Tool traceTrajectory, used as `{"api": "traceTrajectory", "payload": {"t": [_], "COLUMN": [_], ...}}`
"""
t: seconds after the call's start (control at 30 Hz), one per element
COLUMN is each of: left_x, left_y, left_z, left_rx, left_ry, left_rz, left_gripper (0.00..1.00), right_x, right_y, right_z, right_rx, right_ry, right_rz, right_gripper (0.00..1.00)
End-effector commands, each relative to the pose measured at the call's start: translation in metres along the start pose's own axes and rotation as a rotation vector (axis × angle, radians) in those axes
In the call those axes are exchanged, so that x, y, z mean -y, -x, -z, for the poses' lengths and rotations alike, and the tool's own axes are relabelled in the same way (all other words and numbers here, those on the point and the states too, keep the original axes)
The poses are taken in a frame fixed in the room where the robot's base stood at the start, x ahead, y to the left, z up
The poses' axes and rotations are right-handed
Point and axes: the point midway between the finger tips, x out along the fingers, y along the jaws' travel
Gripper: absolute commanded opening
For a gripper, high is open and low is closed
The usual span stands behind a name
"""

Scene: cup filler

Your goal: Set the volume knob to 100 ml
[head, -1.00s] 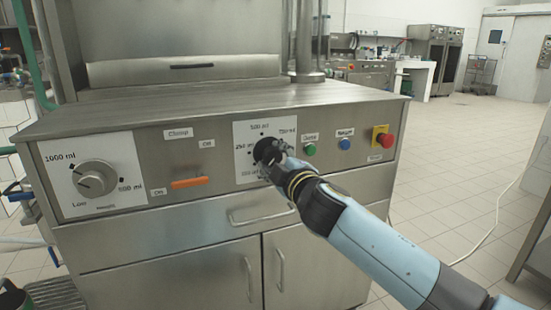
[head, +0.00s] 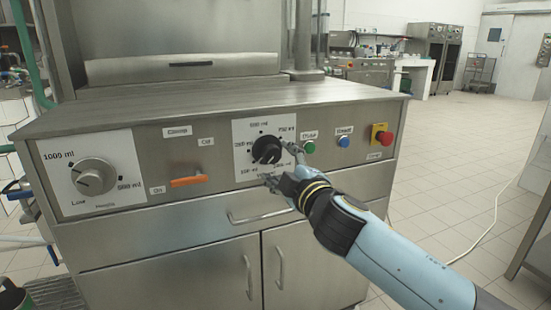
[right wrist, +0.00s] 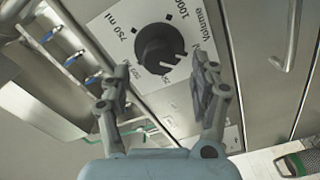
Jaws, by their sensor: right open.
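The black volume knob (head: 266,150) sits on a white dial plate (head: 244,133) on the steel machine front. The plate has volume marks around the knob, with 100 ml at its lower left. My right gripper (head: 278,163) is open at the lower right of the knob, apparently clear of it. In the right wrist view the knob (right wrist: 156,46) shows beyond the two spread fingers (right wrist: 163,65), with nothing between them. Its white mark points toward the dial's lower part, slightly to the 100 ml side. A finger partly covers the labels there, so exact alignment is unclear. My left gripper is not in view.
A grey knob (head: 94,177) on its own plate is at the left of the panel. An orange switch (head: 189,181) lies between. Right of the dial are green (head: 309,146) and blue (head: 344,142) buttons and a red emergency button (head: 386,139).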

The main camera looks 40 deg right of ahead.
Motion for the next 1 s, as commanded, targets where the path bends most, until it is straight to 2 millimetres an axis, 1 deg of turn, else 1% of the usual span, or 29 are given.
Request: {"api": "traceTrajectory", "payload": {"t": [0.03, 0.2, 0.3, 0.4, 0.53, 1.0], "left_x": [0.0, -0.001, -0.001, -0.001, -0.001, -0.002], "left_y": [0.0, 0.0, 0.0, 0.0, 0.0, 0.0], "left_z": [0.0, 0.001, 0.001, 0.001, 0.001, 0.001], "left_rx": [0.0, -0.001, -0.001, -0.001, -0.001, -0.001], "left_ry": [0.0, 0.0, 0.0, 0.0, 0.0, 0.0], "left_rz": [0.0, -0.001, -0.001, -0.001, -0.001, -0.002], "left_gripper": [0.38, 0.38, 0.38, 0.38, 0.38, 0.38], "right_x": [0.001, 0.001, 0.001, 0.001, 0.0, 0.0], "right_y": [0.013, 0.049, 0.064, 0.073, 0.077, 0.076], "right_z": [0.0, 0.0, 0.0, 0.0, 0.0, 0.0], "right_rx": [0.0, 0.001, 0.001, 0.0, 0.0, 0.0], "right_ry": [0.0, 0.0, 0.001, 0.0, 0.0, 0.0], "right_rz": [0.003, 0.002, 0.002, 0.001, 0.0, 0.0], "right_gripper": [0.62, 0.62, 0.62, 0.62, 0.62, 0.62]}}
